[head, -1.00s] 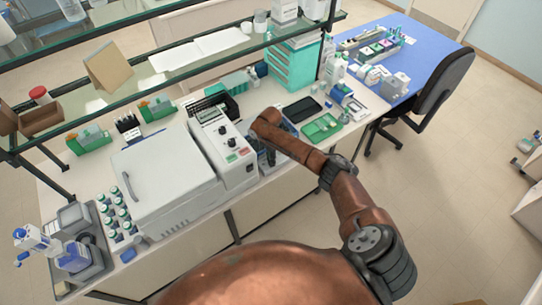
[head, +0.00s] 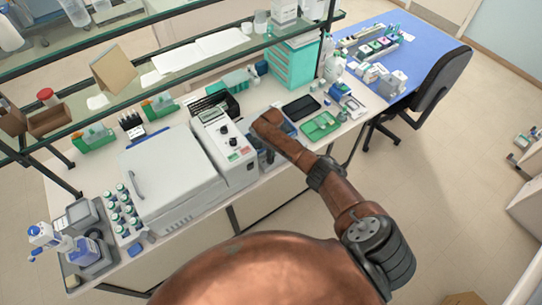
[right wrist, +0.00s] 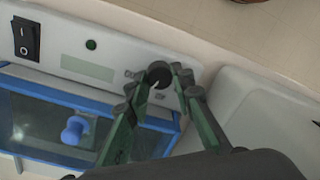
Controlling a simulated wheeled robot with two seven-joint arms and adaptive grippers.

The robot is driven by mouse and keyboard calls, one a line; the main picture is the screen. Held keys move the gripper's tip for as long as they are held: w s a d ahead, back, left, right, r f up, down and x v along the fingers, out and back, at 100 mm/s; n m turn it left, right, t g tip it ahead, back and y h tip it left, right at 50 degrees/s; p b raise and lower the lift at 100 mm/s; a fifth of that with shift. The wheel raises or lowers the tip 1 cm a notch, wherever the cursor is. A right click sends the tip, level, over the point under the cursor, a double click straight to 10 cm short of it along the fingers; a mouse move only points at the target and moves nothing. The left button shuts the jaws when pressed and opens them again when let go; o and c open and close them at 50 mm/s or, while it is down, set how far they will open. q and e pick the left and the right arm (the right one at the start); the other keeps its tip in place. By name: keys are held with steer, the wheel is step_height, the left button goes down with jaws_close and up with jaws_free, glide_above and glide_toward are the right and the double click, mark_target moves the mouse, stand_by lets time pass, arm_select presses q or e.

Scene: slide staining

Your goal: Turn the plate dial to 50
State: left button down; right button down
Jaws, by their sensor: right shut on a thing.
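The plate dial (right wrist: 159,75) is a round black knob with a pale pointer mark, on the white front panel of a device with a blue-framed window. In the right wrist view my right gripper (right wrist: 156,81) has one finger on each side of the knob and is shut on it. I cannot read any scale numbers around the dial. In the head view my right arm reaches over the bench beside the white machine, and its wrist hides most of the dial's device (head: 282,127). My left gripper is in neither view.
The panel also has a black rocker switch (right wrist: 26,38), a green lamp (right wrist: 91,44) and a small blank-looking display (right wrist: 87,67). A large white machine (head: 172,178) stands just left of my arm. A green tray (head: 320,125) and a black flat pad (head: 301,107) lie to the right.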

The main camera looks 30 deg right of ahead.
stand_by(0.5)
steer(key=c, duration=1.7)
jaws_free()
steer(key=shift+o, duration=0.2)
steer(key=shift+r, duration=0.1)
step_height(320, 180, up, 12)
steer(key=shift+w+d, duration=0.2)
steer(key=shift+d, duration=0.05)
